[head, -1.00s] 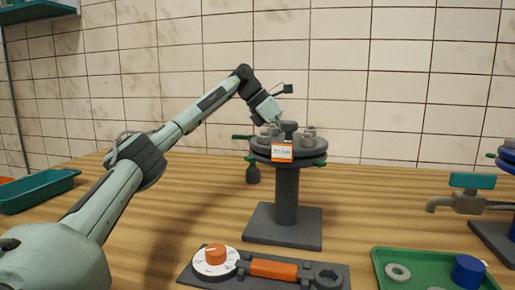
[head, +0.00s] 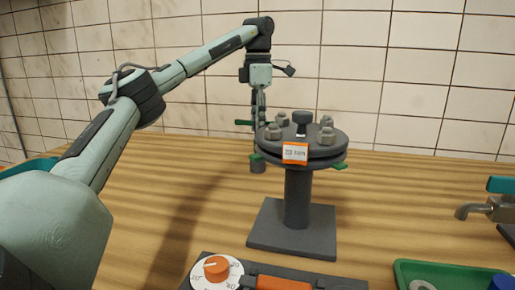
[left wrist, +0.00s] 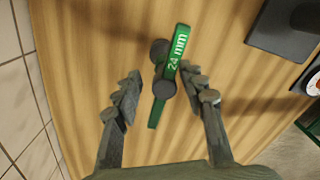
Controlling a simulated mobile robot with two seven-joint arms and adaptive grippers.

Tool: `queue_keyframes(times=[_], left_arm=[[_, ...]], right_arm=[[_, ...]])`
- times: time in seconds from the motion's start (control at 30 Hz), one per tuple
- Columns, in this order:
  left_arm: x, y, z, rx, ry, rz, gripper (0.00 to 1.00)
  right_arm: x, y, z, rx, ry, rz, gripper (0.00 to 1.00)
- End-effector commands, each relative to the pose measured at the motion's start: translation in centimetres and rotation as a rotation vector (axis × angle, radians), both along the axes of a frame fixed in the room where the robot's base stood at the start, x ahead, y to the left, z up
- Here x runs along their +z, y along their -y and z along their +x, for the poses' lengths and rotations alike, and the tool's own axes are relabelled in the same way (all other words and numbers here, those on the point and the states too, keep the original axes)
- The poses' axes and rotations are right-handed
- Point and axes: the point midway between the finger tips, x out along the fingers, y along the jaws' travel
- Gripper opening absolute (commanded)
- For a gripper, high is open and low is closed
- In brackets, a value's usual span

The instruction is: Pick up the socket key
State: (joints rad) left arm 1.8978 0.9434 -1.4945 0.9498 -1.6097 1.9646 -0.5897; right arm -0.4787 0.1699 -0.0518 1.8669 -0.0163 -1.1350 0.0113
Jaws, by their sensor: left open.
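The socket key has a green handle marked "24 mm" (left wrist: 171,62) and dark round parts. In the left wrist view it lies between my spread fingers, with a gap on both sides. In the head view, its green bar (head: 243,122) and dark lower end (head: 258,167) show at the left of the flange, partly hidden by my gripper and the flange. My left gripper (head: 259,118) points down over it, open and empty; its fingers also show in the left wrist view (left wrist: 160,84). My right gripper is not in view.
A dark round flange (head: 318,137) with several bolts and an orange-edged label (head: 295,153) stands on a square base (head: 292,242) right beside my gripper. A torque tool (head: 285,282), green tray (head: 405,272) and tap (head: 490,208) are nearer or to the right. A tiled wall is behind.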

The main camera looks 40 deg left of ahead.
Motion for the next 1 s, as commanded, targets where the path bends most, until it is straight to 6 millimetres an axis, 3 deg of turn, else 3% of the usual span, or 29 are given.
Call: queue_keyframes(times=[0.23, 0.57, 0.9, 1.0], left_arm=[[-3.7, 0.2, -0.5, 0.0, -0.001, 0.001, 0.41], [-4.5, 0.3, -0.5, 0.0, 0.002, -0.001, 0.41], [-4.5, 0.3, -0.5, 0.0, 0.002, -0.001, 0.0], [-4.5, 0.3, -0.5, 0.0, 0.002, -0.001, 0.0]], right_arm=[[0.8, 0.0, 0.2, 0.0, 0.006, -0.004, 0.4], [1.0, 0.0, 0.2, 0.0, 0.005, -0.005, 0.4], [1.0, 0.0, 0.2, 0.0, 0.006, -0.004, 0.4], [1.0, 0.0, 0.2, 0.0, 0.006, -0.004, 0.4]])
